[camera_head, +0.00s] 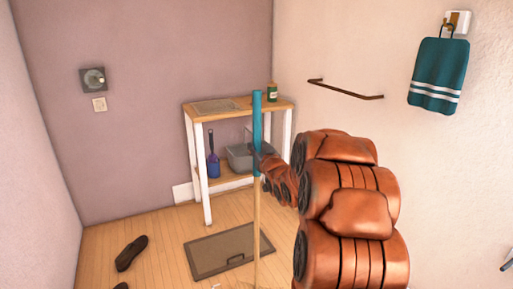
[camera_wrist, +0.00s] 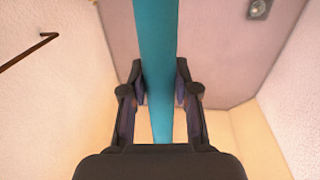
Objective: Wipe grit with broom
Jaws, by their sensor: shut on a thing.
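The broom (camera_head: 257,215) stands about upright, with a teal upper grip and a pale wooden lower shaft. Its bottom end is cut off by the lower edge of the head view. My gripper (camera_head: 259,160) is shut around the teal grip. In the wrist view the teal handle (camera_wrist: 157,30) runs up between the two dark fingers of my gripper (camera_wrist: 160,80). I cannot make out any grit for sure; a small pale spot shows on the floor at the bottom edge of the head view.
A brown mat (camera_head: 215,247) lies on the wooden floor left of the broom. A dark shoe (camera_head: 131,253) lies further left. A towel (camera_head: 438,75) and rail (camera_head: 345,91) hang on the right wall.

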